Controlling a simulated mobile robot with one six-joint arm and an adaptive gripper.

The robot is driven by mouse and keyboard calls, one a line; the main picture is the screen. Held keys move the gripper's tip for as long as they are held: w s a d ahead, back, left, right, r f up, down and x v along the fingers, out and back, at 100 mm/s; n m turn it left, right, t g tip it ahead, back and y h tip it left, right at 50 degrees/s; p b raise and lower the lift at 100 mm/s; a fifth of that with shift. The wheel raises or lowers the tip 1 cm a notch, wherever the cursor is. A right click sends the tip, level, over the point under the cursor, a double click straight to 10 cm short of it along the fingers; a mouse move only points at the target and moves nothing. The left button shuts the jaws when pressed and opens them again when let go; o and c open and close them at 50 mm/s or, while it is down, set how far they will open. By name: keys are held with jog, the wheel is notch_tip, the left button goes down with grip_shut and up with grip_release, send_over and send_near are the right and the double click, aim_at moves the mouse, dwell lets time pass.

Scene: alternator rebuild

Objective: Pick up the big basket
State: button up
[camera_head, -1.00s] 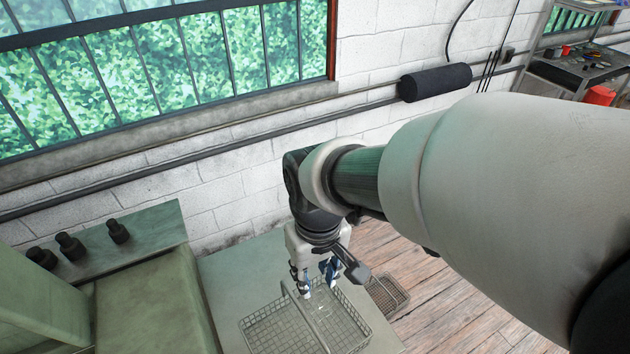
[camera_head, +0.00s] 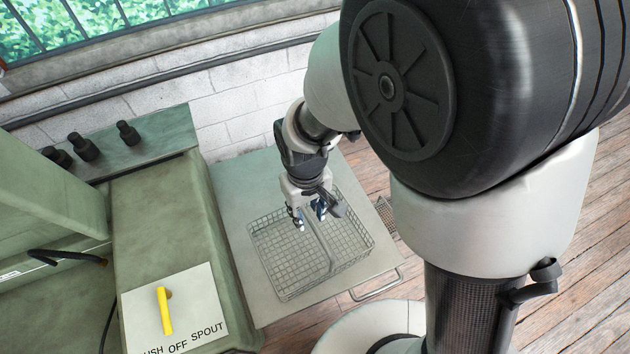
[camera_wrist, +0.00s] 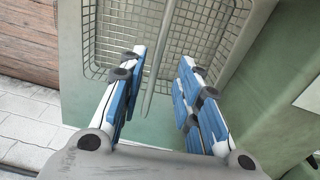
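The big basket (camera_head: 270,262) is a wire mesh basket on a pale green-grey tabletop (camera_head: 237,205). A thin handle (camera_head: 317,246) spans its middle. My gripper (camera_head: 311,217) points down over the basket's back part, close to the handle. In the wrist view the basket (camera_wrist: 205,32) fills the top of the picture. There my gripper (camera_wrist: 163,60) has its blue-padded fingers apart, with the handle (camera_wrist: 157,62) showing between them. No contact with the handle is visible. My arm hides nothing of the basket's front.
A smaller mesh basket (camera_head: 386,216) lies low beyond the table's right edge, partly behind my arm. A green machine (camera_head: 165,225) with a yellow lever (camera_head: 165,312) stands left of the table. A brick wall (camera_head: 235,105) is behind. Wooden floor (camera_head: 590,250) is clear at right.

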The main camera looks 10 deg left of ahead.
aim_at(310, 220)
jog(key=f, duration=0.2)
jog(key=f+b, duration=0.1)
jog(key=f, duration=0.2)
jog(key=shift+w+d+f, duration=0.1)
jog(key=shift+d+f, duration=0.05)
jog(key=shift+d, duration=0.05)
grip_shut()
dwell(0.9)
